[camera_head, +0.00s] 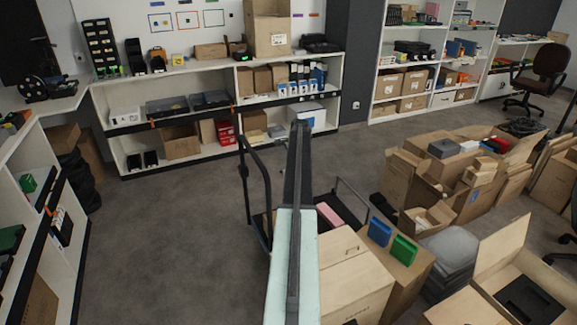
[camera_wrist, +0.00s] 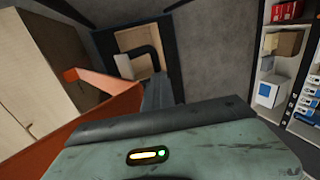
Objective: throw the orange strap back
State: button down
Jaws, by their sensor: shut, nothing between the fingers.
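The orange strap (camera_wrist: 88,118) shows at the left of the wrist view as a wide band. It bends near the pale cartons (camera_wrist: 40,70) and slants down to the lower left edge. My gripper (camera_wrist: 157,86) is the dark grey piece ahead of the green wrist housing; it is shut and empty. The strap's right end lies close beside it in the picture; I cannot tell whether they touch. In the head view I cannot make out the strap, and my raised arm covers part of the scene there.
A black-railed cart (camera_head: 251,185) stands beside my arm. A large closed carton (camera_head: 350,278) is at front, with blue (camera_head: 379,231) and green (camera_head: 404,249) items on the carton beside it. Open cartons (camera_head: 410,180) crowd the right. Shelves (camera_head: 225,100) line the back; the left floor (camera_head: 170,240) is clear.

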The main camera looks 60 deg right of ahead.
jog(key=shift+a+r, duration=0.1)
notch_tip(320, 180, up, 10)
jog(key=s+p, duration=0.1)
jog(key=p, duration=0.9)
jog(key=shift+a, duration=0.2)
